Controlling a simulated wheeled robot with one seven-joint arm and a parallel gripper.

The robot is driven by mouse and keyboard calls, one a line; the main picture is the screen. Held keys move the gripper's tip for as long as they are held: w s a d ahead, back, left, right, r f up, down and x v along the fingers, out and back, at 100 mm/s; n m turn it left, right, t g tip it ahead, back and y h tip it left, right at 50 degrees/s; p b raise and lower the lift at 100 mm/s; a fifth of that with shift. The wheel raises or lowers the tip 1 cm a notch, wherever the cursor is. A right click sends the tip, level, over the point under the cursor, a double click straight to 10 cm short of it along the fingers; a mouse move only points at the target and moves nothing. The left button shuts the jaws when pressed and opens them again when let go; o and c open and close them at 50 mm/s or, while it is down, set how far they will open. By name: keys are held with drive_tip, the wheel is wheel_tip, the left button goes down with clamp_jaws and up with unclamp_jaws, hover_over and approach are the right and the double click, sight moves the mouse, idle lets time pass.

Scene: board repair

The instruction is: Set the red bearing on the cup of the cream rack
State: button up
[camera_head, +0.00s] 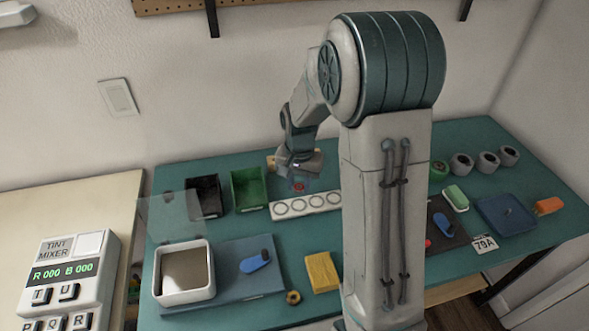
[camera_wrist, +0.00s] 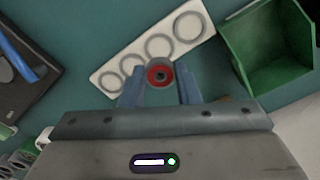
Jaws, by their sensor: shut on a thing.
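The red bearing (camera_head: 298,187) is a small red ring with a dark centre. It also shows in the wrist view (camera_wrist: 159,74), between the two fingers. My gripper (camera_head: 299,184) is shut on it; the fingers flank it in the wrist view (camera_wrist: 160,91). The cream rack (camera_head: 306,213) is a long pale strip with several round cups in a row. In the wrist view the rack (camera_wrist: 138,48) runs diagonally just beyond the bearing. The bearing appears above the table, near the rack's far side; its exact height is hard to tell. The cups look empty.
A green bin (camera_head: 248,188) and a black bin (camera_head: 205,196) stand left of the rack. A yellow sponge (camera_head: 321,272), a blue mat (camera_head: 232,289) and a white tray (camera_head: 184,296) lie in front. Several dark-centred rolls (camera_head: 461,163) stand at right. My arm hides the middle of the table.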

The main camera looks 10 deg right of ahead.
drive_tip(key=b, duration=0.3)
hover_over(299, 207)
drive_tip(key=shift+w+f, duration=0.15)
drive_tip(key=shift+f, duration=0.95)
drive_tip(key=shift+w+f, duration=0.1)
drive_tip(key=shift+f, duration=0.95)
drive_tip(key=shift+s+f+b, duration=0.2)
drive_tip(key=shift+f+b, duration=0.7)
drive_tip(key=shift+f, duration=0.15)
idle(1.6)
